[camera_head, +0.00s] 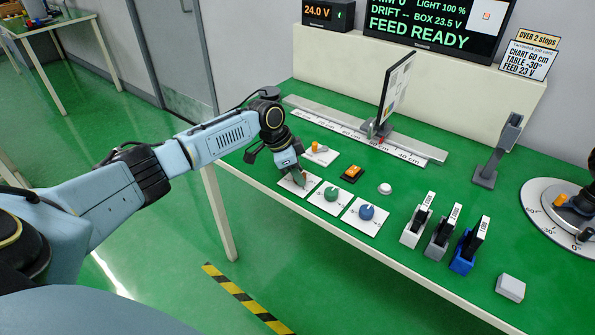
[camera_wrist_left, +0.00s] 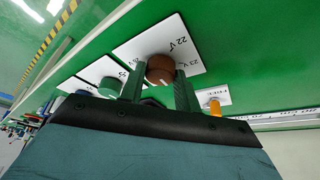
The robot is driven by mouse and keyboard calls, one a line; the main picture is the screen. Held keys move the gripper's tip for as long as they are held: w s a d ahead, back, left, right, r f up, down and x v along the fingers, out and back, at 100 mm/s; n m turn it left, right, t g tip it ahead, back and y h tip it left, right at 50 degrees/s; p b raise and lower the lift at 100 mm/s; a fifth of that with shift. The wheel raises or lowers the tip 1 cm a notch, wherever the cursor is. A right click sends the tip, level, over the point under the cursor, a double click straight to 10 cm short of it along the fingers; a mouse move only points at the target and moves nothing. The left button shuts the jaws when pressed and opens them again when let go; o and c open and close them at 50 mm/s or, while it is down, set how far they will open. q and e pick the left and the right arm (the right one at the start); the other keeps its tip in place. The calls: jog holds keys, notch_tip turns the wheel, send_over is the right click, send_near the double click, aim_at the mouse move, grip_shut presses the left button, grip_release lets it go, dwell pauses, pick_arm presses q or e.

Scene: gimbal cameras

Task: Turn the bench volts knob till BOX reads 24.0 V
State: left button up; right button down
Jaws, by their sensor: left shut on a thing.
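The volts knob (camera_wrist_left: 160,68) is brown with a white pointer line and sits on a white plate (camera_wrist_left: 150,42) marked 22 V and 23 V. My left gripper (camera_head: 299,177) reaches down to it in the head view. In the left wrist view its two dark fingers (camera_wrist_left: 160,85) stand on either side of the knob, shut on it. In the head view the knob is mostly hidden by the gripper. The large display (camera_head: 425,30) reads BOX 23.5 V and FEED READY. A small orange readout (camera_head: 318,12) shows 24.0 V. My right gripper is not in view.
A green knob (camera_head: 331,194) and a blue knob (camera_head: 366,212) stand on plates close by. An orange lever (camera_head: 317,147), an orange-topped switch (camera_head: 352,173) and a white button (camera_head: 385,188) are near.

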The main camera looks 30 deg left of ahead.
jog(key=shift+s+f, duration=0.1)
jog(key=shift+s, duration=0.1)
pick_arm(q)
jog(key=shift+m+g+h+b, duration=0.3)
jog(key=shift+m+b, duration=0.05)
jog(key=shift+m, duration=0.65)
jog(key=m+b, duration=0.1)
jog(key=m, duration=0.1)
jog(key=shift+w+a+m+g, duration=0.1)
jog(key=shift+m+g, duration=0.2)
jog(key=shift+g, duration=0.1)
jog(key=shift+m+g+b, duration=0.3)
jog(key=shift+m+b, duration=0.2)
jog(key=shift+m, duration=0.2)
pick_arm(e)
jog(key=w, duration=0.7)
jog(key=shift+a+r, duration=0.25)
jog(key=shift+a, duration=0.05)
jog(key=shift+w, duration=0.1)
pick_arm(q)
jog(key=o, duration=1)
